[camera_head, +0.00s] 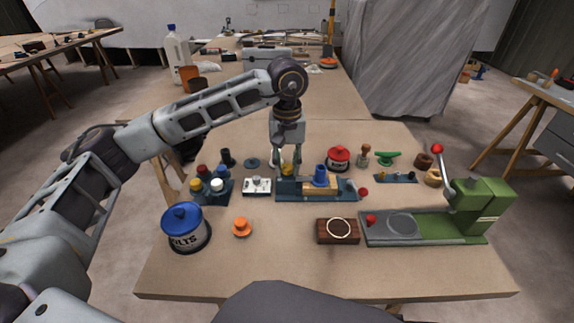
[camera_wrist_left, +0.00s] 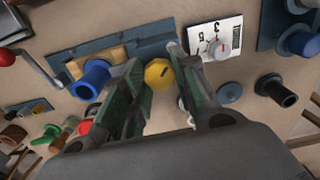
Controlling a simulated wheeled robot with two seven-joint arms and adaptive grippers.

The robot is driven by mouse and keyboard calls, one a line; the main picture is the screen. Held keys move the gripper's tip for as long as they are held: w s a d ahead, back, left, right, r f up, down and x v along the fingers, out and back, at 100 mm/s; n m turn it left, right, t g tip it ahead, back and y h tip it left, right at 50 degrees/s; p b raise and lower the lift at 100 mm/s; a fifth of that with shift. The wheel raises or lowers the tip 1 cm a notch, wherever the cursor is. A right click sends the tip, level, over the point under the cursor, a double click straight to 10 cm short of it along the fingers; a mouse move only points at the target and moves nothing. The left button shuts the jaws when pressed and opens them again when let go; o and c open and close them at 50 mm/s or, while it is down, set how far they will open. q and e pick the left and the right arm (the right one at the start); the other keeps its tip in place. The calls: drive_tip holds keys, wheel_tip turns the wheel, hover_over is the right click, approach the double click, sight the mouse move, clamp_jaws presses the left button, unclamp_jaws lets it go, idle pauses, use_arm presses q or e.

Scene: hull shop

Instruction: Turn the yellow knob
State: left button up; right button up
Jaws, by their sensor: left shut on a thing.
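The yellow knob (camera_head: 287,171) sits on the left end of a dark blue fixture (camera_head: 315,196) in the middle of the table. In the left wrist view the yellow knob (camera_wrist_left: 159,74) shows between the fingertips, with a dark mark on its face. My left gripper (camera_head: 285,163) reaches down over it from above and is shut on it; the fingers (camera_wrist_left: 155,68) stand on both sides of the knob. The fingers partly hide the knob in the head view. My right gripper is not in view.
On the same fixture a blue cylinder (camera_head: 320,173) stands by a wooden block, right of the knob. A white dial plate (camera_head: 257,186) is close on the left. A red pot (camera_head: 338,157) stands behind.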

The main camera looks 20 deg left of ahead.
sight(287, 166)
use_arm(q)
drive_tip(key=shift+m, duration=1.1)
drive_tip(key=shift+m+b, duration=0.4)
drive_tip(key=shift+m, duration=0.3)
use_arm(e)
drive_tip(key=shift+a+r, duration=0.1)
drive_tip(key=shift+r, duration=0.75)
use_arm(q)
drive_tip(key=o, duration=1.1)
drive_tip(key=shift+c, duration=0.2)
drive_tip(key=shift+r, duration=0.1)
wheel_tip(287, 166, up, 12)
